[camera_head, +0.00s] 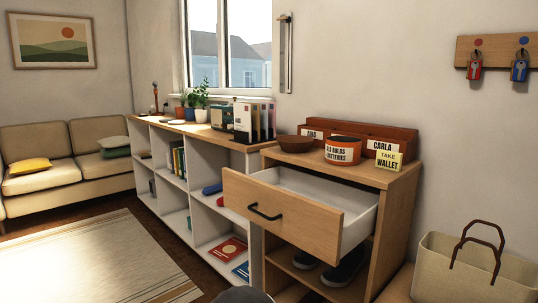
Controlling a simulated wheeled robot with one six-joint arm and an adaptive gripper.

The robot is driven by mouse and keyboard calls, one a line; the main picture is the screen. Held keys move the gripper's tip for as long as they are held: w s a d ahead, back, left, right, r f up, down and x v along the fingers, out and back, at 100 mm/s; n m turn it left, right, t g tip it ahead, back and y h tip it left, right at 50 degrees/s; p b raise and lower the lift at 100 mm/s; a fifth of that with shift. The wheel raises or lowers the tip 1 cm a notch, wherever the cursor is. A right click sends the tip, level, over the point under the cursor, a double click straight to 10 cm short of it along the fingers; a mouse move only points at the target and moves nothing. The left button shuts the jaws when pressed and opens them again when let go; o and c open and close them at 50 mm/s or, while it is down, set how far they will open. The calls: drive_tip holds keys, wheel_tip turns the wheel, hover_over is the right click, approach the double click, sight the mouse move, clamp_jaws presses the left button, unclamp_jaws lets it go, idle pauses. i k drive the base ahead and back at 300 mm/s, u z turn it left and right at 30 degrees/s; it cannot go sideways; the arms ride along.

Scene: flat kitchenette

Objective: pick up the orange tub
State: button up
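The orange tub (343,142) stands upright on top of the wooden cabinet (403,185), above an open drawer. It is round, with a dark inside and a white label that seems to end in "BATTERIES". A brown bowl (296,144) is just to its left, and a yellow "TAKE WALLET" note (388,160) is to its right. My gripper is not in view.
The drawer (283,215) sticks out in front of the cabinet and looks empty. A reddish letter rack (390,137) marked "CARLA" stands behind the tub. Shoes (343,268) lie below the drawer. A beige bag (473,270) is at the right. A rug (90,262) covers open floor at the left.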

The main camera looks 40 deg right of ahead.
sight(340, 150)
drive_tip(key=u, duration=0.7)
drive_tip(key=i, duration=2.2)
drive_tip(key=z, duration=3)
